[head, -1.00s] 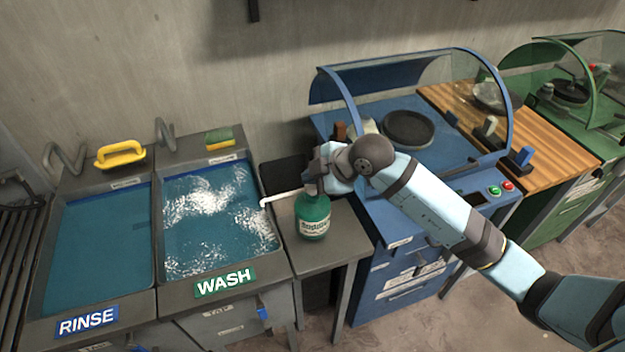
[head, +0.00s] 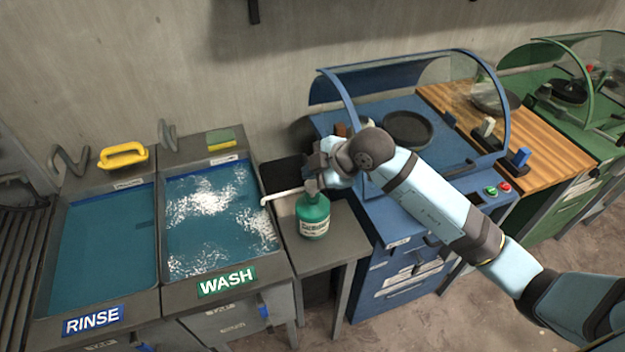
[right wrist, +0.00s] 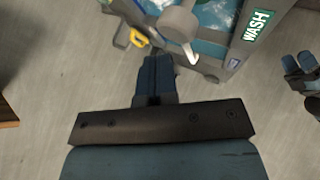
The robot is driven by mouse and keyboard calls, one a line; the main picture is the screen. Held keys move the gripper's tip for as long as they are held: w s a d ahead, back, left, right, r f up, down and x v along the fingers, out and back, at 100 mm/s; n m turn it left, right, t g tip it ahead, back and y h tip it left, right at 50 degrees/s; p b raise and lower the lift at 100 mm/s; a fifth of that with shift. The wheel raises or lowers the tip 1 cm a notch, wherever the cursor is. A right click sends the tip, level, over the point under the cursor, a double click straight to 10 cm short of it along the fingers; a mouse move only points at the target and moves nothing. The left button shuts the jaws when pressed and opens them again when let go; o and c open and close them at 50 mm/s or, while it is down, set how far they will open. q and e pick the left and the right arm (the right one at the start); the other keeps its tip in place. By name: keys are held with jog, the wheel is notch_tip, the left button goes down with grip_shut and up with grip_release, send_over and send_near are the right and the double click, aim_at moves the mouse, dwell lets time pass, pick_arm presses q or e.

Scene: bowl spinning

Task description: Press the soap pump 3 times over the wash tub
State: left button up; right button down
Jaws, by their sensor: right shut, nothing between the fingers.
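The green soap bottle (head: 313,221) stands upright on a small grey side table (head: 346,238), right of the wash tub (head: 272,257). Its white spout (head: 283,196) points left, with its tip at the tub's right rim. My right gripper (head: 314,177) is shut and empty, at the top of the pump; its fingers hide most of the pump head. I cannot tell whether they touch it. In the right wrist view the shut fingers (right wrist: 156,78) sit beside the pump's grey top and white spout (right wrist: 187,49).
The rinse tub (head: 103,250) lies left of the wash tub. A yellow-handled tool (head: 123,155) and a green sponge (head: 221,138) sit on the back ledge. A blue cabinet with a curved clear guard (head: 420,80) stands right of the side table.

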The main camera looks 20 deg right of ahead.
jog(key=shift+r, duration=0.1)
notch_tip(320, 180, up, 5)
jog(key=p, duration=0.4)
jog(key=shift+p, duration=0.3)
dwell(0.4)
dwell(1.9)
